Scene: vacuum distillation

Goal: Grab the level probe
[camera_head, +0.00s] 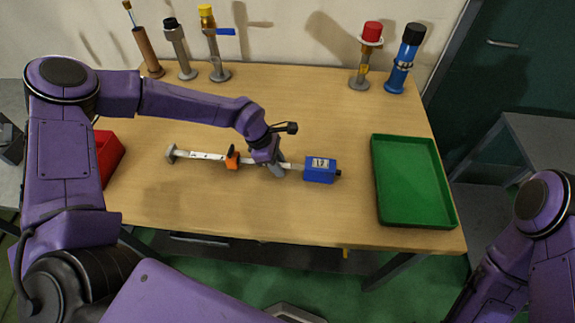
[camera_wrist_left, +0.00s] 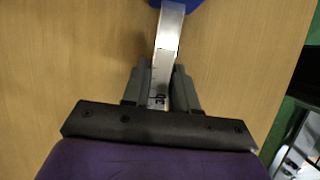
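The level probe lies across the middle of the table. It has a white marked rod (camera_head: 205,156), an orange slider (camera_head: 232,158) and a blue box with a display (camera_head: 320,168) at its right end. My left gripper (camera_head: 278,171) is at the rod between the slider and the blue box. In the left wrist view, the rod (camera_wrist_left: 168,40) runs between the two grey fingers (camera_wrist_left: 161,85), which sit close against its sides with no clear gap. The fingers hide part of the rod. My right arm shows at the right edge; its gripper is out of view.
An empty green tray (camera_head: 412,181) lies at the table's right side. A red container (camera_head: 108,157) is at the left, partly behind my arm. Several upright instruments stand along the back edge, including a blue one (camera_head: 404,60). The wooden table between is clear.

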